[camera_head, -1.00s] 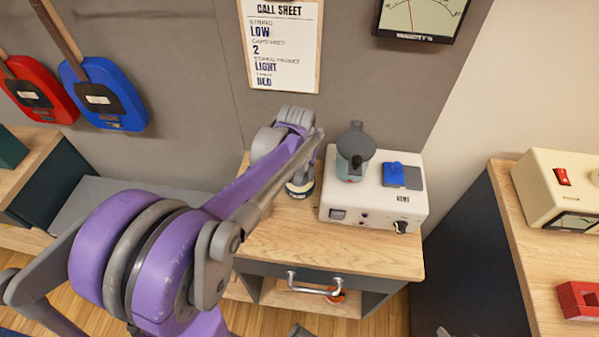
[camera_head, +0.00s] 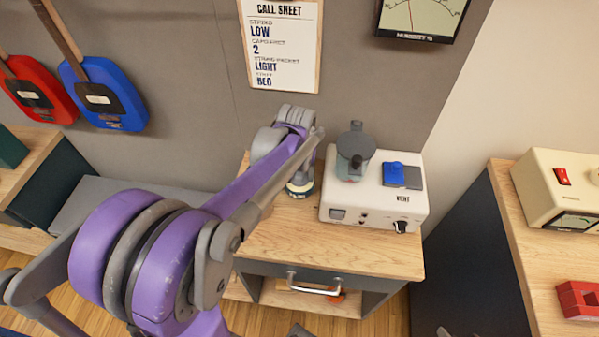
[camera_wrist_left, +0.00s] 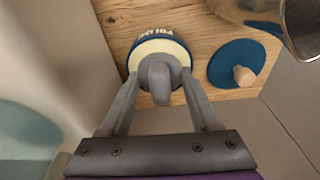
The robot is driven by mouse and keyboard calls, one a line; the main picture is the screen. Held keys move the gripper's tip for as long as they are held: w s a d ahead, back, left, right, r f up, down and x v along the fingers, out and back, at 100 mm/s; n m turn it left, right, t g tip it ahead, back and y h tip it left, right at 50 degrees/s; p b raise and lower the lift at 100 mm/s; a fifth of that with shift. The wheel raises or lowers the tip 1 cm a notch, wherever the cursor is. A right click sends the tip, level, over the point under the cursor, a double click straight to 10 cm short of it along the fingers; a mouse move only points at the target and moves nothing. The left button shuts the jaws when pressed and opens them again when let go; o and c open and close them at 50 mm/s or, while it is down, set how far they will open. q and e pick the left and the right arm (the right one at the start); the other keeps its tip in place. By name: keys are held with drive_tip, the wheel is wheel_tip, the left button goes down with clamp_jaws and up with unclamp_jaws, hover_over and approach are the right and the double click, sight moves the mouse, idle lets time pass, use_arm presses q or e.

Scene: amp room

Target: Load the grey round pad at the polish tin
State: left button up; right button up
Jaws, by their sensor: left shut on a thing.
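The polish tin (camera_head: 300,191) stands on the wooden cabinet top, partly behind my left arm in the head view. In the left wrist view the tin (camera_wrist_left: 176,50) has a blue rim with white lettering and a cream top. My left gripper (camera_wrist_left: 160,84) is shut on the grey round pad (camera_wrist_left: 160,70), holding it by its grey grip in front of the cream surface. I cannot tell whether the pad touches it. In the head view my left gripper (camera_head: 303,178) is at the tin, mostly hidden. My right gripper is not in view.
A blue disc with a wooden knob (camera_wrist_left: 237,64) lies beside the tin. A white VENT box (camera_head: 370,210) stands just right of the tin, with a grey-topped pot and blue block on it. The cabinet (camera_head: 330,250) has bare wood in front and a handle (camera_head: 316,289) below.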

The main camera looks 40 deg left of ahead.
use_arm(q)
drive_tip(key=shift+r+p, duration=2.1)
drive_tip(key=shift+r, duration=1.3)
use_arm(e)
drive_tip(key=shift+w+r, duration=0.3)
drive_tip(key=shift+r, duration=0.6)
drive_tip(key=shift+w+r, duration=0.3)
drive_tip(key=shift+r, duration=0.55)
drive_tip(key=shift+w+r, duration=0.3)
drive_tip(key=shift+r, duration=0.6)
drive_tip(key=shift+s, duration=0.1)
